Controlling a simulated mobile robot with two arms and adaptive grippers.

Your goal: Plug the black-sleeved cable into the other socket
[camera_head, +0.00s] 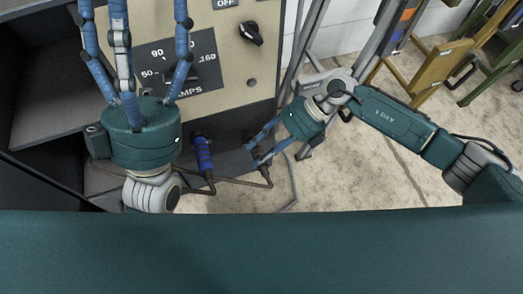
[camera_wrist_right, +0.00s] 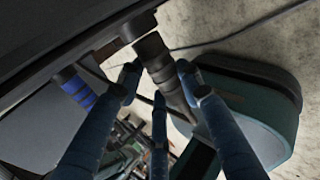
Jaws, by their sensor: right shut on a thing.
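The black-sleeved cable shows its black ribbed sleeve (camera_wrist_right: 152,50) in the right wrist view. My right gripper (camera_wrist_right: 160,82) is shut around this sleeve. In the head view my right gripper (camera_head: 255,152) is at the lower right of the machine, its fingers hiding most of the sleeve; the cable (camera_head: 266,174) hangs below. The sleeve's far end is close to the machine's dark lower face; I cannot tell whether it sits in a socket. A blue-banded plug (camera_head: 203,153) is at the lower face, left of my right gripper. My left gripper (camera_head: 128,12) is open and empty before the panel.
The machine's beige panel (camera_head: 232,70) carries an amps dial (camera_head: 182,75) and a black switch knob (camera_head: 248,33). Cables run along the machine's foot. Wooden frames (camera_head: 440,68) stand at the right. The concrete floor (camera_head: 345,170) between is mostly clear.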

